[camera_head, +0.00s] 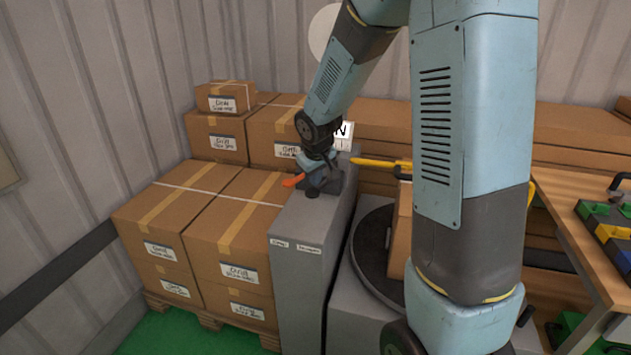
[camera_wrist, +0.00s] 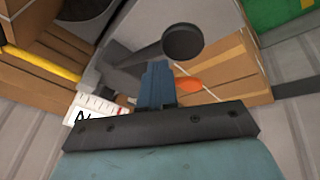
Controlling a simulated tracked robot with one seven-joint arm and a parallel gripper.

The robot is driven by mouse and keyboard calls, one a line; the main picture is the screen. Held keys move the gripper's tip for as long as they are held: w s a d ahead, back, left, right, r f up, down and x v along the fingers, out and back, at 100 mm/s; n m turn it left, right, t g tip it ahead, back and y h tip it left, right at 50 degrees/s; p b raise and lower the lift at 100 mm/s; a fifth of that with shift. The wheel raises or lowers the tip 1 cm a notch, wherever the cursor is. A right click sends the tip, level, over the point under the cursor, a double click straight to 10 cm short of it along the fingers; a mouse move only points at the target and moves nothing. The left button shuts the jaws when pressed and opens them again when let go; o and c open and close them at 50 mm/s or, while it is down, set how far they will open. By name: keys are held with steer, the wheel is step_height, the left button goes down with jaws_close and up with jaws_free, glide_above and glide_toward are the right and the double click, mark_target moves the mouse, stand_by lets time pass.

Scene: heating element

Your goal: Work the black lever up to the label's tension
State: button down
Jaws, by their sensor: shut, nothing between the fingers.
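The black lever shows in the wrist view as a dark shaft ending in a round black knob (camera_wrist: 183,42), just beyond my fingertips. In the head view its knob (camera_head: 313,193) shows below my gripper (camera_head: 322,178) on top of the grey cabinet (camera_head: 300,275). My gripper's blue fingers (camera_wrist: 156,72) are together and empty, close beside the shaft; I cannot tell whether they touch it. An orange handle (camera_head: 293,181) sticks out to the left, and its orange also shows in the wrist view (camera_wrist: 190,85). A white scale marked N (camera_head: 343,130) stands behind, partly hidden by my arm.
Two small labels (camera_head: 309,249) on the cabinet front are too small to read. Cartons (camera_head: 215,215) stand close on the left. A dark turntable (camera_head: 374,245) and a yellow bar (camera_head: 375,163) are on the right, partly behind my arm. A wooden table (camera_head: 575,235) stands far right.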

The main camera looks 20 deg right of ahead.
mark_target(313, 190)
steer(key=shift+s+a+f, duration=0.15)
steer(key=shift+s+f, duration=0.1)
steer(key=shift+f, duration=0.4)
steer(key=shift+s+a+f, duration=0.2)
steer(key=shift+s+f, duration=0.1)
steer(key=shift+f, duration=0.35)
steer(key=shift+s+a+f, duration=0.15)
steer(key=shift+s+f, duration=0.1)
steer(key=shift+f, duration=0.4)
stand_by(2.5)
stand_by(0.5)
steer(key=shift+w+d+r, duration=0.3)
steer(key=shift+w+r, duration=0.15)
steer(key=shift+r, duration=0.7)
steer(key=shift+w+d+r, duration=0.25)
steer(key=shift+w+r, duration=0.25)
steer(key=shift+r, duration=0.7)
steer(key=shift+w+d+r, duration=0.3)
steer(key=shift+w+r, duration=0.15)
steer(key=shift+r, duration=0.7)
steer(key=shift+r, duration=0.1)
steer(key=shift+w+d+r, duration=0.15)
steer(key=shift+w+r, duration=0.15)
steer(key=shift+r, duration=0.45)
steer(key=shift+w+d+r, duration=0.2)
steer(key=shift+w+r, duration=0.05)
steer(key=shift+r, duration=0.45)
steer(key=shift+w+d+r, duration=0.15)
steer(key=shift+w+r, duration=0.15)
steer(key=shift+r, duration=0.45)
